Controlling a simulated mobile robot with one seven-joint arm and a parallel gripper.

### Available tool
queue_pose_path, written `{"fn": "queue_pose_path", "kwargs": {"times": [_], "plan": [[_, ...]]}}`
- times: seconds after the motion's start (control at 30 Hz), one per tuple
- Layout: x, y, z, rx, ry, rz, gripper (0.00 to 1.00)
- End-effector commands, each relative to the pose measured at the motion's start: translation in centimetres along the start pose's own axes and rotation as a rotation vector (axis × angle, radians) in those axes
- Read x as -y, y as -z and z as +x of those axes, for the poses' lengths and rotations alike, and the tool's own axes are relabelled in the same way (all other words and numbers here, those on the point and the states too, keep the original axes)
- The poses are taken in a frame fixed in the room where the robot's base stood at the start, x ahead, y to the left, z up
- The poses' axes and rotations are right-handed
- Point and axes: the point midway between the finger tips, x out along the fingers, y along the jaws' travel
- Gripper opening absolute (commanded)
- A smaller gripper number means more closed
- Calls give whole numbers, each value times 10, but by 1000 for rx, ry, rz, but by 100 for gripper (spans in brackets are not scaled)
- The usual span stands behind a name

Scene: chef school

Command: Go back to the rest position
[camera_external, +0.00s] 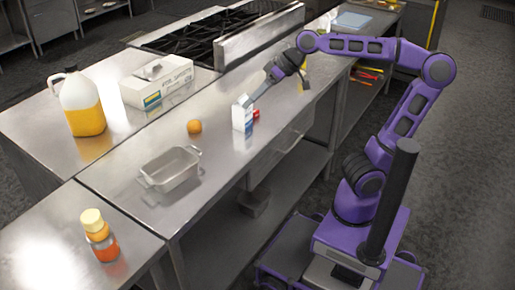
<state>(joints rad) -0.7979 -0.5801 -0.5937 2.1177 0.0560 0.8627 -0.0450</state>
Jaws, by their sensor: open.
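My gripper (284,76) is at the end of my purple arm, above the steel counter near its right edge. It is open and points down and to the left. A small white carton (242,115) stands on the counter below and left of it. A thin grey flat piece (263,90) shows between the carton and my gripper; I cannot tell what it is or whether it touches either. My arm reaches up from the base on the right and bends over to the counter.
An orange fruit (194,127), a metal pan (170,170), a box (157,82), a jug (80,105) and a bottle (99,237) stand on the counters (125,185). A stove (205,38) is behind. Floor at right is clear.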

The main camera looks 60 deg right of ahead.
Motion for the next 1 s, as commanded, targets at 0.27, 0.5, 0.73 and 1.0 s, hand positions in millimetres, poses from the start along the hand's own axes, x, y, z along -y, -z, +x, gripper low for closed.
{"fn": "queue_pose_path", "kwargs": {"times": [0.27, 0.5, 0.73, 1.0], "plan": [[-21, -70, -11, 32, -193, 29, 97], [-40, -126, -8, 88, -372, 61, 97], [-51, -151, -4, 121, -453, 78, 97], [-66, -178, 28, 123, -457, 79, 97]]}}
